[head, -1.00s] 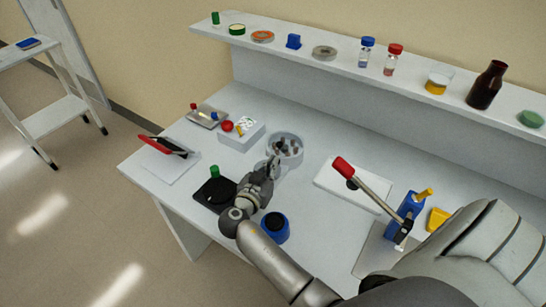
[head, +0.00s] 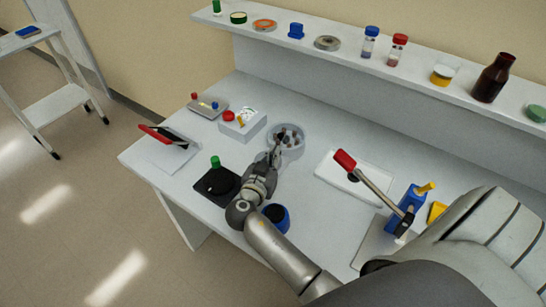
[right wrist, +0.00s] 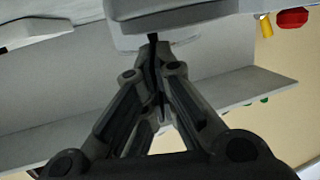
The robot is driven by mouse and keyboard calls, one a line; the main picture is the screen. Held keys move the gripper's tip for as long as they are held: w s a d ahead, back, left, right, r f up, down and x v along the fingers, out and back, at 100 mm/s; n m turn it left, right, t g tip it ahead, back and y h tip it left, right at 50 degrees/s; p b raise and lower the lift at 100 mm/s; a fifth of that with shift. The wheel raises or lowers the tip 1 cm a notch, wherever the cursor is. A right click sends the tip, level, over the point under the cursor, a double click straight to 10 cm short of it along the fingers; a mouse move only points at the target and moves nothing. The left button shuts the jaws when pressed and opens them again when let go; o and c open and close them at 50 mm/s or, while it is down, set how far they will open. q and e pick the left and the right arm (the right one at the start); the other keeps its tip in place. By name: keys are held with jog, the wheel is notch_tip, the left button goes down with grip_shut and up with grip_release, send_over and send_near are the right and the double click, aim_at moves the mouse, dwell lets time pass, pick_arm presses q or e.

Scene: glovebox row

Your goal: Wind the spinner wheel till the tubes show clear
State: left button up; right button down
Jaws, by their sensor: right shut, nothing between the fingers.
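The spinner wheel (head: 299,151) is a round light-grey bowl on the bench, with several small dark and reddish tubes (head: 289,135) in it. The tubes are too small to judge how clear they are. My right gripper (head: 276,153) is shut and empty, with its fingertips at the near left edge of the spinner. I cannot tell whether they touch it. In the right wrist view the closed fingers (right wrist: 155,45) point at a pale grey body (right wrist: 165,14), probably the spinner. My left gripper is not in view.
A white box with a red knob (head: 242,125) stands left of the spinner. A black pad with a green-capped item (head: 222,183) and a blue round pot (head: 276,217) are close to my right arm. A red-handled lever (head: 368,182) stands to the right. A shelf (head: 415,82) runs behind.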

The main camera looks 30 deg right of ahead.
jog(key=shift+d+n+t+y, duration=0.15)
jog(key=shift+n+t+y, duration=0.25)
jog(key=shift+b, duration=0.35)
jog(key=shift+d+f+n+t+y+b, duration=0.1)
jog(key=shift+d+n+t+y+b, duration=0.1)
jog(key=shift+n+t+y+b, duration=0.5)
jog(key=shift+d+b, duration=0.1)
jog(key=shift+b, duration=0.2)
jog(key=shift+w+d+n+t+y, duration=0.1)
jog(key=shift+n+t+y, duration=0.3)
jog(key=n+t+y, duration=0.1)
jog(key=n+y, duration=0.1)
jog(key=y, duration=0.1)
jog(key=n+t+y+p, duration=0.1)
jog(key=shift+w+d+r+n+t+y, duration=0.1)
jog(key=shift+d+r+n+t+y, duration=0.2)
jog(key=shift+n, duration=0.1)
jog(key=shift+w+f+n+y+p, duration=0.1)
jog(key=shift+w+n+y+p, duration=0.1)
jog(key=shift+n+y+p, duration=0.6)
jog(key=shift+f+t+y, duration=0.1)
jog(key=shift+t+y, duration=0.2)
